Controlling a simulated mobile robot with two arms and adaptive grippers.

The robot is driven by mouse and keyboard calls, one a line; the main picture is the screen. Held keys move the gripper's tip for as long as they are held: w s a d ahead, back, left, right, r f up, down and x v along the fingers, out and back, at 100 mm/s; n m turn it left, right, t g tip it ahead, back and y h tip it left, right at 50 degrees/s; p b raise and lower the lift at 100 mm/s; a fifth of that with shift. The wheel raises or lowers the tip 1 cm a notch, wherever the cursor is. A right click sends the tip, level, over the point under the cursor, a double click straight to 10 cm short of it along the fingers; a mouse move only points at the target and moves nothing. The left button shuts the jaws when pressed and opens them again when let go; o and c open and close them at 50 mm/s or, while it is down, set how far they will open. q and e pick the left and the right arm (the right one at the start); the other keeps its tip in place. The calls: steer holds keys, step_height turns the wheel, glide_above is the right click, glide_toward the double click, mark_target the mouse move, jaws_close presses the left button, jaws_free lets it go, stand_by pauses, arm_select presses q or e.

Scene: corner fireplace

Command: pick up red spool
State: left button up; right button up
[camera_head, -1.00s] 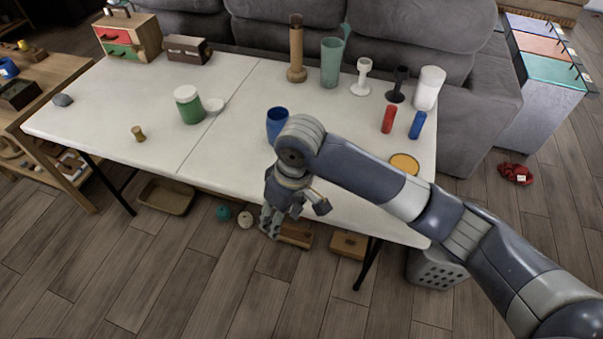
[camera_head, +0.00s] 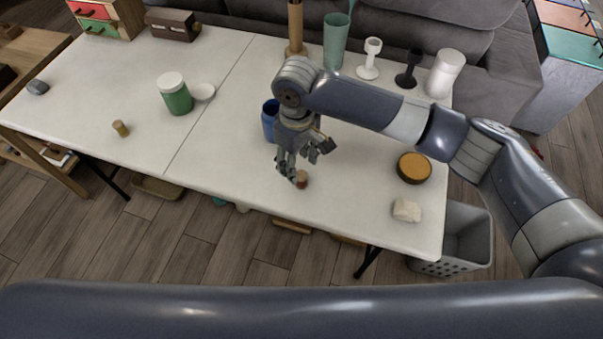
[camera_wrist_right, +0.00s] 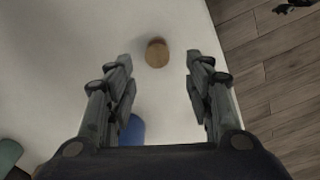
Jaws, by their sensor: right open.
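The red spool (camera_head: 302,180) shows as a small reddish-brown piece on the white table near its front edge. It is partly covered by my right gripper (camera_head: 292,172) in the head view. In the right wrist view a round brown wooden end (camera_wrist_right: 157,53) of it faces the camera. My right gripper (camera_wrist_right: 157,70) is open, with one finger on each side and the spool between and slightly beyond the tips. The fingers do not touch it in that view. My left gripper does not show.
A blue cup (camera_head: 270,122) stands just behind my right gripper. A round orange-topped tin (camera_head: 414,168) and a pale block (camera_head: 406,210) are to the right. A green jar (camera_head: 175,94) and a small wooden spool (camera_head: 120,128) are to the left.

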mark_target(302, 176)
steer(key=shift+s+f, duration=0.1)
steer(key=shift+f, duration=0.65)
steer(key=shift+d+f, duration=0.1)
steer(key=shift+f, duration=0.25)
steer(key=f, duration=0.4)
steer(key=shift+d+f+p, duration=0.3)
steer(key=shift+f+p, duration=0.05)
steer(key=shift+p, duration=0.05)
steer(key=c, duration=0.8)
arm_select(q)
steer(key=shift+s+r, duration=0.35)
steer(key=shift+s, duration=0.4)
arm_select(e)
steer(key=shift+c, duration=0.4)
